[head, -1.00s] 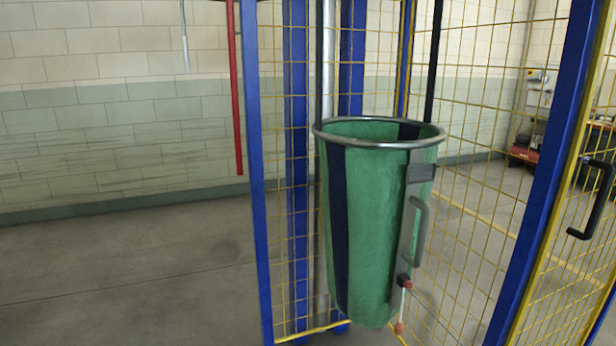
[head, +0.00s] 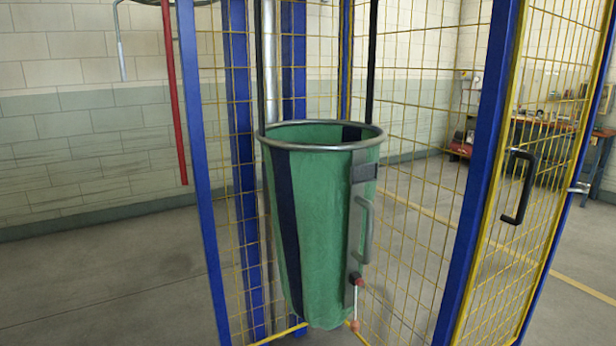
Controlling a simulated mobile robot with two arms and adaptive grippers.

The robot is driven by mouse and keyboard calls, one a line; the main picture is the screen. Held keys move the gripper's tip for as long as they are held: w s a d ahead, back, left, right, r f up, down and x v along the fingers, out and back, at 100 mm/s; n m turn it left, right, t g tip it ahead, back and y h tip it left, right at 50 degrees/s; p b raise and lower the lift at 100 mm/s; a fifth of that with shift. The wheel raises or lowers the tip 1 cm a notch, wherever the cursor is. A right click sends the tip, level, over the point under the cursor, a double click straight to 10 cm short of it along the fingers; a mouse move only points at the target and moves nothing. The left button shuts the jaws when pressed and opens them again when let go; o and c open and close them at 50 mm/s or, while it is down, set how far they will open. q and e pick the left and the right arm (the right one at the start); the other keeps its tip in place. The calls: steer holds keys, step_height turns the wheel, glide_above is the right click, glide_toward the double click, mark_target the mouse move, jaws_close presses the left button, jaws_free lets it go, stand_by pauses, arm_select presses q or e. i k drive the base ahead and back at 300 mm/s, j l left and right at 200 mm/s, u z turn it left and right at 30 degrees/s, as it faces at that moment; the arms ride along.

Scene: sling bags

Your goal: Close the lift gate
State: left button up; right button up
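The lift gate (head: 540,180) is a yellow-framed mesh panel at the right of the head view. It has a black D-shaped handle (head: 517,188). The gate stands swung out from a blue post (head: 478,170) of the lift cage, leaving the front of the cage open. A latch piece (head: 580,188) shows at its far right edge. Inside the cage hangs a green sling bag (head: 322,225) with a metal rim and a grey side handle. Neither of my grippers shows in the view.
Yellow mesh walls (head: 415,150) and blue posts enclose the bag. A red bar (head: 174,95) hangs at the left. A workbench (head: 545,130) and a red machine (head: 462,140) stand at the back right. The floor (head: 90,290) at the left is clear.

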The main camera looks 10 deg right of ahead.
mark_target(525, 6)
steer(key=z, duration=1.55)
